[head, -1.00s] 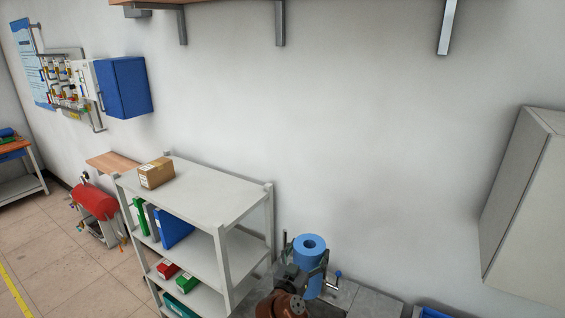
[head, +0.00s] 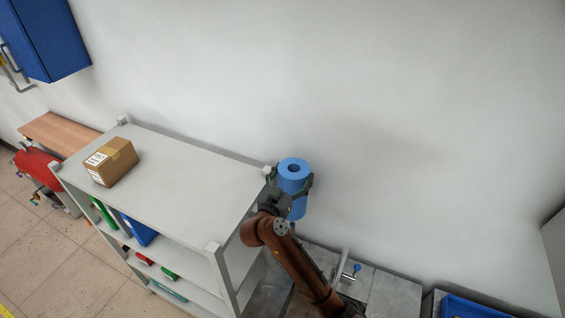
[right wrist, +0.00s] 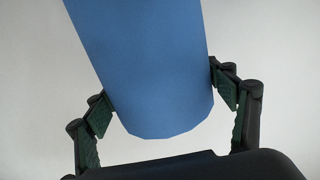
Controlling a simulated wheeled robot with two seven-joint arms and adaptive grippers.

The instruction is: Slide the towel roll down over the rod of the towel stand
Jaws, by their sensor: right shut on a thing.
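The towel roll (head: 293,185) is a blue cylinder with a dark hole in its top end. In the head view it is upright or slightly tilted, in front of the white wall, by the shelf's right corner. My right gripper (head: 290,190) is shut on it, one finger on each side. In the right wrist view the blue roll (right wrist: 145,65) fills the middle between the fingers of the right gripper (right wrist: 162,95). I cannot make out the towel stand or its rod with certainty. My left gripper is not in view.
A grey shelf unit (head: 175,160) bears a cardboard box (head: 110,162) and stands close left of the roll. A low grey bench top (head: 393,292) with a blue-tipped fitting (head: 356,268) lies below right. A blue bin (head: 470,308) is farther right. The wall above is clear.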

